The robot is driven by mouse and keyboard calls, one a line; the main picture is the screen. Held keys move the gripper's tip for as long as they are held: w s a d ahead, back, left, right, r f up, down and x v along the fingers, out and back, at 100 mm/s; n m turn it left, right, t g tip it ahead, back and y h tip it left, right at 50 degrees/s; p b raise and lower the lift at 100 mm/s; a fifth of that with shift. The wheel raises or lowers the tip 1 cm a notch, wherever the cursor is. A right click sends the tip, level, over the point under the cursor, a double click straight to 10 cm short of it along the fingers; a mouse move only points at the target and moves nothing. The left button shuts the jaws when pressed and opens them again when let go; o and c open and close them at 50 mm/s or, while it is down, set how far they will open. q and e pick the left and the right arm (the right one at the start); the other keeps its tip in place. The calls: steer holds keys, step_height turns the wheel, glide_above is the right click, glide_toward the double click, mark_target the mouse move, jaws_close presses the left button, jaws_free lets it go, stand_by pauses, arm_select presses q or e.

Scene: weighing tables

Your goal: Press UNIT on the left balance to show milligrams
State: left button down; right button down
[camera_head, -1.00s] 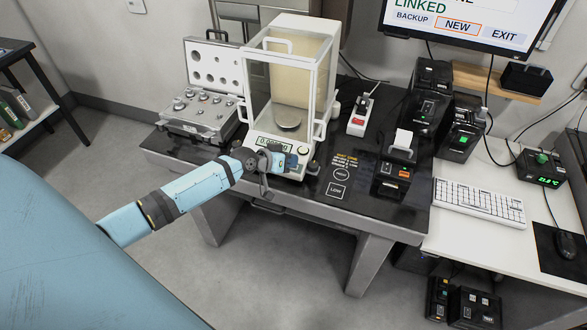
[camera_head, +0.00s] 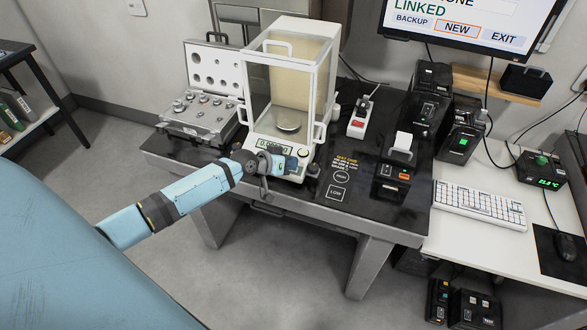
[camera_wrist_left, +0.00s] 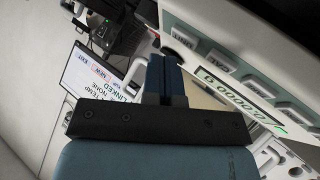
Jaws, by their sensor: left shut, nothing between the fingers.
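The balance (camera_head: 291,75), a white glass-sided case with a round pan inside, stands on the dark weighing table. My left gripper (camera_head: 288,163) is shut and empty at the balance's front panel, hiding part of it. In the left wrist view its blue fingers (camera_wrist_left: 163,78) are together, close beside the panel's row of keys (camera_wrist_left: 222,63); one key seems to read CAL. The display (camera_wrist_left: 240,102) shows zeros with a g; in the head view the display (camera_head: 271,144) is partly covered. My right gripper is not in view.
An open weight case (camera_head: 200,110) stands left of the balance. A monitor (camera_head: 470,25) and keyboard (camera_head: 478,205) are farther right.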

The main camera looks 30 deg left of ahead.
arm_select(q)
steer(key=shift+f, duration=0.15)
stand_by(0.7)
steer(key=shift+w+f+b, duration=0.2)
steer(key=shift+f+b, duration=0.05)
steer(key=shift+b, duration=0.15)
steer(key=shift+w+f+b, duration=0.1)
steer(key=shift+f+b, duration=0.3)
steer(key=shift+b, duration=0.05)
stand_by(0.4)
steer(key=shift+r, duration=0.15)
steer(key=shift+s+r+p, duration=0.3)
steer(key=shift+r+p, duration=0.35)
steer(key=shift+p, duration=0.2)
steer(key=r+p, duration=0.1)
steer(key=s+r+p, duration=0.1)
steer(key=r+p, duration=0.2)
steer(key=p, duration=0.1)
steer(key=shift+s+d+r, duration=0.25)
steer(key=shift+s+r, duration=0.1)
